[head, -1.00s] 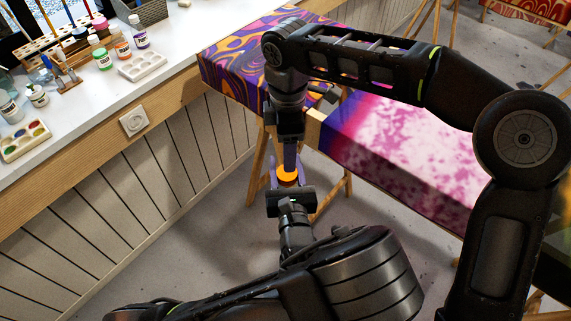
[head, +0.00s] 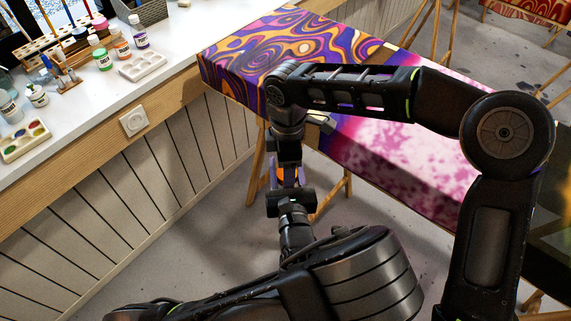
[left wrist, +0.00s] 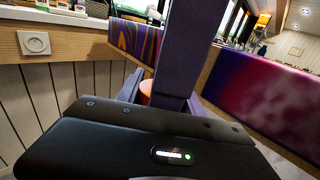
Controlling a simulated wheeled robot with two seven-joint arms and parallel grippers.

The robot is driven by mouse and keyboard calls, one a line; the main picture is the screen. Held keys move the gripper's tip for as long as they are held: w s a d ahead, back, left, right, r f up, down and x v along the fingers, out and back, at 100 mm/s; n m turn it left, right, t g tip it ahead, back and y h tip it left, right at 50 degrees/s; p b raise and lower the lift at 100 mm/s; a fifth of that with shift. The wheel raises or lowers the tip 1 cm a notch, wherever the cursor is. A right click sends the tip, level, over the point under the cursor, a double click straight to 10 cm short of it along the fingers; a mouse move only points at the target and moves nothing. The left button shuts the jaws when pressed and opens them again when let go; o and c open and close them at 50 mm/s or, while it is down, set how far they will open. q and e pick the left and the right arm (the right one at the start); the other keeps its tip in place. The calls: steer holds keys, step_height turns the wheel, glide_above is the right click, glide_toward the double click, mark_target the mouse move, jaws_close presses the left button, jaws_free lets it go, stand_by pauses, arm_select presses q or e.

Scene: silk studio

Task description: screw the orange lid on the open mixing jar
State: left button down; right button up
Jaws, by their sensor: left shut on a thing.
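An orange lid (head: 280,176) shows as a small patch in the head view, and the same orange shows in the left wrist view (left wrist: 146,88). My left gripper (head: 287,180) is shut with its fingers either side of the orange piece. The mixing jar's body is not clearly visible; it appears hidden between those fingers, below the orange. My right gripper (head: 287,163) points straight down from above, right over the lid. One of its fingers (left wrist: 183,50) crosses in front of the orange in the left wrist view. Its jaw opening is hidden.
A white counter (head: 90,105) with paint bottles, palettes and brushes runs along the left. A patterned purple-orange canvas (head: 235,75) and a pink-white one (head: 400,160) lie behind my grippers on wooden trestles (head: 335,195). Open floor (head: 200,230) is below.

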steer(key=shift+f, duration=0.1)
steer(key=shift+c, duration=0.3)
jaws_close()
steer(key=m, duration=0.3)
steer(key=shift+m, duration=0.3)
steer(key=shift+o, duration=0.7)
jaws_free()
steer(key=shift+r, duration=2.3)
